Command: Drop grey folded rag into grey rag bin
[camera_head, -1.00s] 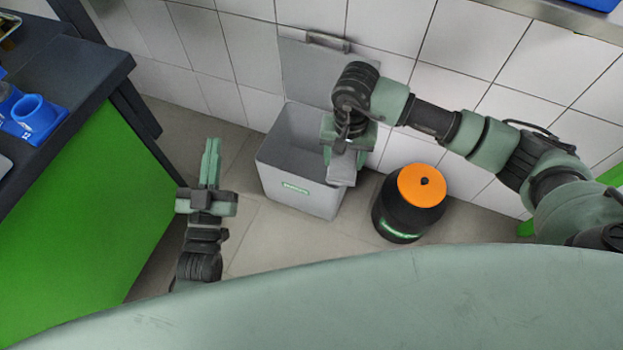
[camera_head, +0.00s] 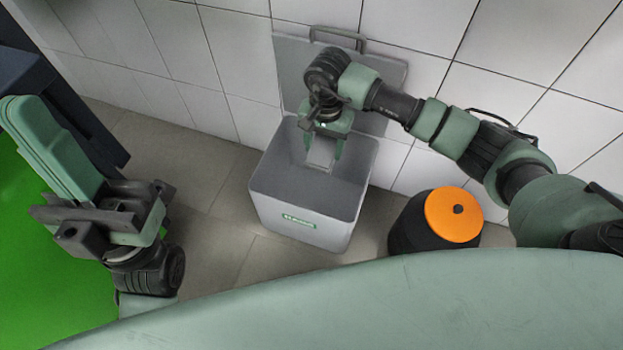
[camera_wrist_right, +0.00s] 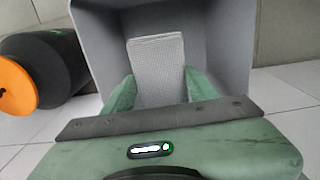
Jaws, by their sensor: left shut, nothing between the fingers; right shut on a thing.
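The grey rag bin (camera_head: 335,232) stands open on the floor against the tiled wall, its hinged lid (camera_head: 292,62) raised. My right gripper (camera_head: 324,148) points down over the bin's opening, inside its rim as seen from the head. It is shut on the grey folded rag (camera_head: 320,154). In the right wrist view the rag (camera_wrist_right: 156,62) sticks out between the two green fingers, with the bin's inner walls (camera_wrist_right: 228,45) around it. The rag's gripped end is partly hidden. My left gripper (camera_head: 40,130) is shut and empty at the left, away from the bin.
A black round container with an orange lid (camera_head: 455,214) stands just right of the bin. Tiled floor (camera_head: 205,190) is free between the bench and the bin.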

